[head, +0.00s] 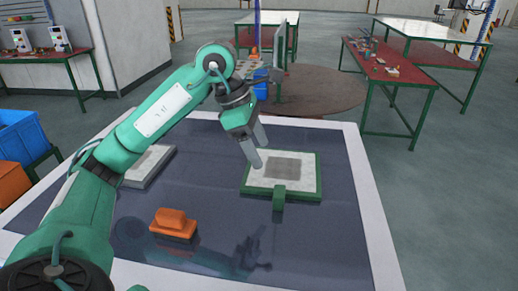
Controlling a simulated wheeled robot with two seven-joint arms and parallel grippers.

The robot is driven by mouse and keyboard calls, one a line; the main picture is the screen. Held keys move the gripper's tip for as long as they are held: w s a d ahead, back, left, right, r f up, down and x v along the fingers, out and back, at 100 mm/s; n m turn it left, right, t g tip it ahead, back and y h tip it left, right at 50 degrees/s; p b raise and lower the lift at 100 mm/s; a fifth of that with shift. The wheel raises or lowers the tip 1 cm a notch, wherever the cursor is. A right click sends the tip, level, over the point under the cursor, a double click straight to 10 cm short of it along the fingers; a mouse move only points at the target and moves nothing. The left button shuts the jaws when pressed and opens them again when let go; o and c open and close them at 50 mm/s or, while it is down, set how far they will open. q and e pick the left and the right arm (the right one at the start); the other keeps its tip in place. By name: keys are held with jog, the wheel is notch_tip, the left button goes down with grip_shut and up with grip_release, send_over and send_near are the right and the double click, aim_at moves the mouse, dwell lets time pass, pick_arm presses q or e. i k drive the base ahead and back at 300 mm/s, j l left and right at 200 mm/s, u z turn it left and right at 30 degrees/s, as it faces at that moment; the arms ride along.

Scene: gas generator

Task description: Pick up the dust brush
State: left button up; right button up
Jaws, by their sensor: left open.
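An orange block-shaped object with a raised grip, which looks like the dust brush (173,220), lies on the dark glossy table (325,240) at the front left. Its underside is hidden. My left gripper (259,151) is open, its two grey fingers pointing down above the far middle of the table. It is well apart from the brush, behind it and to its right. I see nothing between the fingers. My right gripper is out of view.
A green-framed pale panel (308,178) with a green handle lies just right of and below the left fingers. A grey-white flat block (151,163) lies partly behind my left arm. The table's right and front right are clear. Blue (20,140) and orange bins stand left.

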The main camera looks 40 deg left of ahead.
aim_at(170, 224)
jog(key=k, duration=2)
